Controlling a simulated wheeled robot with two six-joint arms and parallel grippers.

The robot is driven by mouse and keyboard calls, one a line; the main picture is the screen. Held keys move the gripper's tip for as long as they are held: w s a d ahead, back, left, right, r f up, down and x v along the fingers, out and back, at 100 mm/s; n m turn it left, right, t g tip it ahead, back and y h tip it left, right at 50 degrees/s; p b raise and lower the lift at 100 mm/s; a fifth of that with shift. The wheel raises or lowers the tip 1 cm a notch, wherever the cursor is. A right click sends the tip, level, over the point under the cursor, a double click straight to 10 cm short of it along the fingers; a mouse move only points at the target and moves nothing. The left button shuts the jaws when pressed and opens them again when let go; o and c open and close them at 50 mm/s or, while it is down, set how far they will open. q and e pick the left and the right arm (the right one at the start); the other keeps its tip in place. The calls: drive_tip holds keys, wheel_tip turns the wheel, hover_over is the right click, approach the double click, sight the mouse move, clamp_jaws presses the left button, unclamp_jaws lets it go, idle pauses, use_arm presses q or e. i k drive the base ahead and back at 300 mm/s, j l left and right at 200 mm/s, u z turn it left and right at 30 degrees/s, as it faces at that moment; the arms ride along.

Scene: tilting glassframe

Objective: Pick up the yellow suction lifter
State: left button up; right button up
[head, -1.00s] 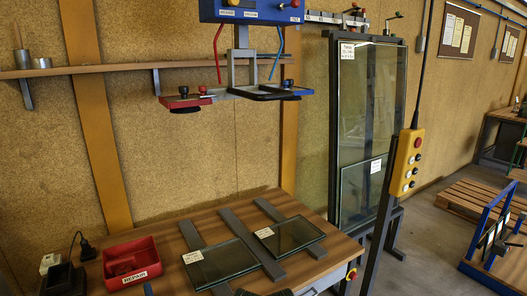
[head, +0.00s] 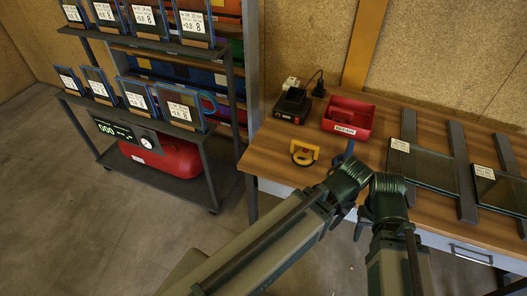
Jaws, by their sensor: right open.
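The yellow suction lifter (head: 304,152) lies on the wooden workbench (head: 270,155) near its left end, in front of a black device and a red bin. It is small, with a yellow handle and a dark part beneath. Dark green links of my arm fill the lower middle of the head view. My right gripper (head: 361,221) shows only in small part below the arm joints, near the bench's front edge. It is open and apart from the lifter, to its lower right.
A red bin (head: 347,117) and a black device (head: 291,104) stand behind the lifter. A dark blue object (head: 343,154) is right of it. Glass panes (head: 424,166) lie on grey bars at right. A shelf cart (head: 158,172) stands left, with open floor before it.

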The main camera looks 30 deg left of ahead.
sight(305, 153)
drive_tip(key=u, duration=0.65)
drive_tip(key=j+z, duration=0.1)
drive_tip(key=z, duration=0.3)
drive_tip(key=j+z, duration=0.1)
drive_tip(key=z, duration=0.35)
drive_tip(key=j+z, duration=0.15)
drive_tip(key=z, duration=0.25)
drive_tip(key=k+j+z, duration=0.6)
drive_tip(key=j+z, duration=0.15)
drive_tip(key=k+j, duration=0.15)
drive_tip(key=j, duration=0.15)
drive_tip(key=k+j, duration=0.15)
drive_tip(key=j, duration=0.15)
drive_tip(key=i, duration=0.35)
